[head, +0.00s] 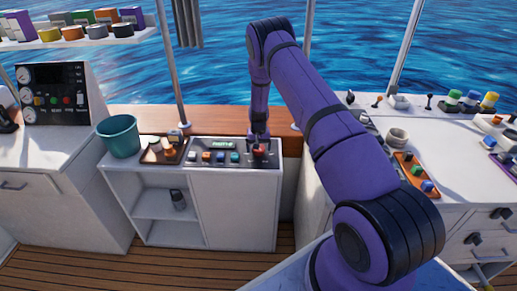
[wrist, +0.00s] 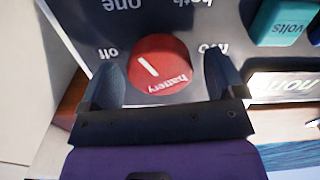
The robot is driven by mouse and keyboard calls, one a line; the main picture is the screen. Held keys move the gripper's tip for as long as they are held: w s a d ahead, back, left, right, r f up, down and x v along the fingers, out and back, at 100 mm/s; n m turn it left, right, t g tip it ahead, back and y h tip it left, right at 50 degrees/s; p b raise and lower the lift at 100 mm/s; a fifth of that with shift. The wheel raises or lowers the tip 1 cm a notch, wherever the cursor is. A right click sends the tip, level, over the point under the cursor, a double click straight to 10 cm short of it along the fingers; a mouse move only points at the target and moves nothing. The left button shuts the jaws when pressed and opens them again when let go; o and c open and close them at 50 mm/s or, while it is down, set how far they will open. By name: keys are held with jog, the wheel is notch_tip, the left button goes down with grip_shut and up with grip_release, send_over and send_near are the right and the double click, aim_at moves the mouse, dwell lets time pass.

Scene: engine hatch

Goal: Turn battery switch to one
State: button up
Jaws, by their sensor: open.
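The battery switch is a round red knob (wrist: 160,65) on a dark panel (wrist: 75,12). The word "battery" and a white pointer line are on its face. The labels appear upside down in the wrist view: "off" at the knob's left, "one" above left, "both" above right, "two" at right. The pointer slants up-left, between the directions of "off" and "one". My gripper (wrist: 163,78) is open, with one finger on each side of the knob; I cannot tell whether they touch it. In the head view, my gripper (head: 259,137) is over the red knob (head: 259,150).
A teal "volts" button (wrist: 283,22) and a lit display (wrist: 285,86) are beside the knob. The panel sits on a white cabinet (head: 235,205). A brown tray (head: 163,152) and green bucket (head: 119,135) stand left of it. A white counter (head: 450,140) is at right.

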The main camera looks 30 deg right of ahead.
notch_tip(320, 180, up, 10)
jog(key=shift+r, duration=0.2)
dwell(0.6)
jog(key=s+a+r+n+t, duration=0.1)
jog(key=s+a+r, duration=0.3)
jog(key=r, duration=0.7)
jog(key=s+a+r+t, duration=0.1)
jog(key=s+a+r, duration=0.3)
jog(key=r, duration=0.7)
jog(key=s+a+r+n+t, duration=0.1)
jog(key=s+a+r, duration=0.3)
jog(key=r, duration=0.7)
jog(key=s+a+r+n, duration=0.1)
jog(key=s+a+r, duration=0.1)
jog(key=s+r, duration=0.45)
jog(key=s+a+r+n, duration=0.1)
jog(key=s+a+r, duration=0.15)
jog(key=s, duration=0.65)
jog(key=s+a+n+t, duration=0.1)
jog(key=s+a+t, duration=0.1)
jog(key=s, duration=1.5)
jog(key=shift+s+r, duration=0.25)
